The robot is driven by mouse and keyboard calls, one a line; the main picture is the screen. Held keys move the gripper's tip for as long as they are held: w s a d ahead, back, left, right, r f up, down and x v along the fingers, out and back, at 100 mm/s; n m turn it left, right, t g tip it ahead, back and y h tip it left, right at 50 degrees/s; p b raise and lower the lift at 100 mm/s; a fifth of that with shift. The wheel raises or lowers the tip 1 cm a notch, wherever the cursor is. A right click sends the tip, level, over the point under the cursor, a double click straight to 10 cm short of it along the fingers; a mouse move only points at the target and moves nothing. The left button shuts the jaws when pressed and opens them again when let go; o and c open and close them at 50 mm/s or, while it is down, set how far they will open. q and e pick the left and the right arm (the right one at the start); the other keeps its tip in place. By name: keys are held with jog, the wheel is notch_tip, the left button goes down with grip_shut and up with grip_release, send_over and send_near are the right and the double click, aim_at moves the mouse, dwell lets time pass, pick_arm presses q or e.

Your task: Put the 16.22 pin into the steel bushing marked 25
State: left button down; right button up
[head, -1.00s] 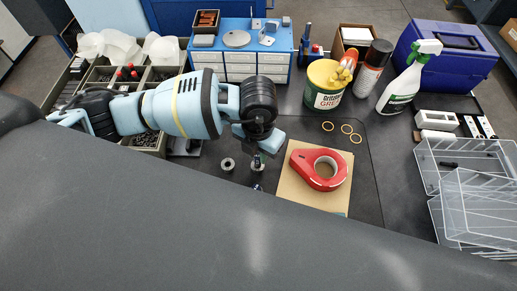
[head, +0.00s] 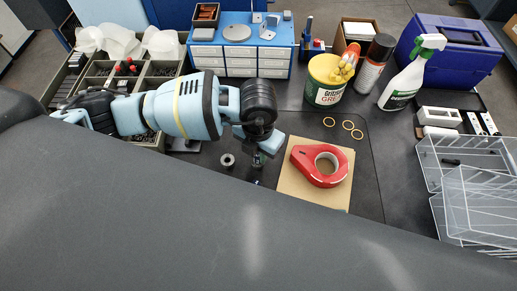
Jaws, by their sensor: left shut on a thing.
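My left gripper (head: 259,152) points down over the dark mat at the middle of the bench. It is shut on a small thin part, probably the pin, which is mostly hidden by the fingers. A small round metal bushing (head: 259,163) sits right beneath the fingertips. I cannot tell whether the pin is in it or just above it. Another steel bushing (head: 227,160) stands on the mat to the left, its hole open and facing up. No marking is legible on either. My right gripper is not in view.
Behind stand a blue drawer cabinet (head: 240,50), a grease tub (head: 324,82) and a spray bottle (head: 402,84). A large dark shape hides the near bench.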

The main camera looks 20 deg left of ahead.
pick_arm(q)
jog(key=c, duration=1.2)
grip_release()
jog(key=shift+c, duration=0.2)
jog(key=shift+r+p, duration=0.3)
jog(key=shift+r, duration=3.65)
